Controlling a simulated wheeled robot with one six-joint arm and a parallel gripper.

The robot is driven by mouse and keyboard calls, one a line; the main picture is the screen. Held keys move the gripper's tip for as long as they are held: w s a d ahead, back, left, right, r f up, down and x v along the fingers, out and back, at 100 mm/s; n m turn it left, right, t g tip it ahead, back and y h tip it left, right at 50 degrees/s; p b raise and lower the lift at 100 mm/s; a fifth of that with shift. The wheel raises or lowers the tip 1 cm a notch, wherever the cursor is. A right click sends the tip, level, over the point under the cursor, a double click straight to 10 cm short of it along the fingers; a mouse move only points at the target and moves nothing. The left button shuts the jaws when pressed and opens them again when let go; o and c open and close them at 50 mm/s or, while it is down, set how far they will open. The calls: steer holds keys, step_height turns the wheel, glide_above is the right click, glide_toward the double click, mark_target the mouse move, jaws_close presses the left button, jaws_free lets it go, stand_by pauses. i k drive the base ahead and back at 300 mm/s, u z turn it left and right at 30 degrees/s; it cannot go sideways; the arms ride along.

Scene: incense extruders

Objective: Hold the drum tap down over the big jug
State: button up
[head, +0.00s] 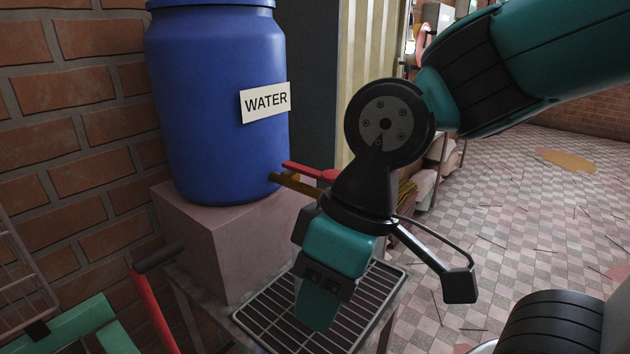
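The blue water drum (215,115) stands on a pinkish block. Its brass tap (292,183) sticks out low on the right side, with a red lever (310,171) on top reaching right toward my wrist. The lever's far end is close to my wrist, and I cannot tell whether they touch. My gripper (388,288) hangs down in front and to the right of the tap. I see nothing between the fingers. I cannot make out the big jug.
A metal grate (290,328) lies on a table below the tap, partly behind my gripper. The pinkish block (230,245) is left of it. A brick wall (75,130) closes the left side. A green frame with a red bar (152,308) stands at lower left. Tiled floor (540,220) is at right.

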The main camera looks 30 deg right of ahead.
mark_target(328, 176)
steer(key=k, duration=1.3)
steer(key=z, duration=0.65)
steer(key=i, duration=1.55)
steer(key=u, duration=0.8)
